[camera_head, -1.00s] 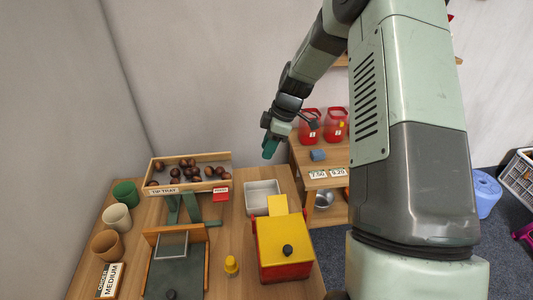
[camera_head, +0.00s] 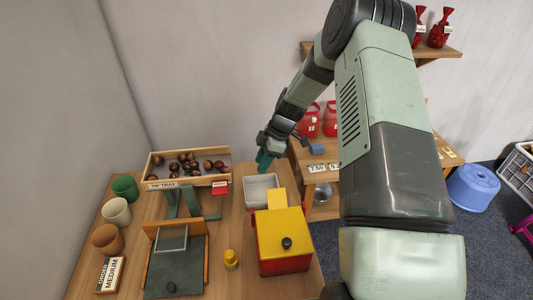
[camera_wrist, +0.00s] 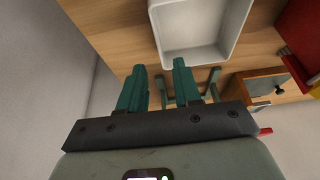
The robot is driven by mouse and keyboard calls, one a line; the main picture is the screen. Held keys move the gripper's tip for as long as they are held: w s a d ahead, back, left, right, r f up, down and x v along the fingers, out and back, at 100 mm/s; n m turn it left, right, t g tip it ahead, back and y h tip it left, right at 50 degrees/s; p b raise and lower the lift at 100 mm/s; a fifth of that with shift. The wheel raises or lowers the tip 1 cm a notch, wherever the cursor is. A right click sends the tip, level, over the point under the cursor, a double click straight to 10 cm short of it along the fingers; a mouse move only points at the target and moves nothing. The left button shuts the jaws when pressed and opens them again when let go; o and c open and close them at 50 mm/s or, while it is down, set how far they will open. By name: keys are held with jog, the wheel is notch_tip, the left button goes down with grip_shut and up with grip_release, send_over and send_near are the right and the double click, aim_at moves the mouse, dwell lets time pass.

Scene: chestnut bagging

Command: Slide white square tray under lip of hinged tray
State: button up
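The white square tray (camera_head: 247,191) is empty and sits on the wooden table, right of the hinged tray's stand and behind the red and yellow box. It also shows at the top of the wrist view (camera_wrist: 195,57). The hinged tray (camera_head: 206,181), labelled "TIP TRAY", is a wooden-sided tray holding several chestnuts on a green stand, left of the white tray. My gripper (camera_head: 263,161) is above the table just behind the white tray, apart from it. In the wrist view its two teal fingers (camera_wrist: 159,66) are spread with nothing between them.
The red and yellow box (camera_head: 283,262) stands close in front of the white tray. Bare table shows between stand and white tray.

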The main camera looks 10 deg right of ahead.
aim_at(255, 176)
jog(key=x, duration=0.7)
jog(key=shift+a+f, duration=0.1)
jog(key=shift+f, duration=0.05)
grip_shut()
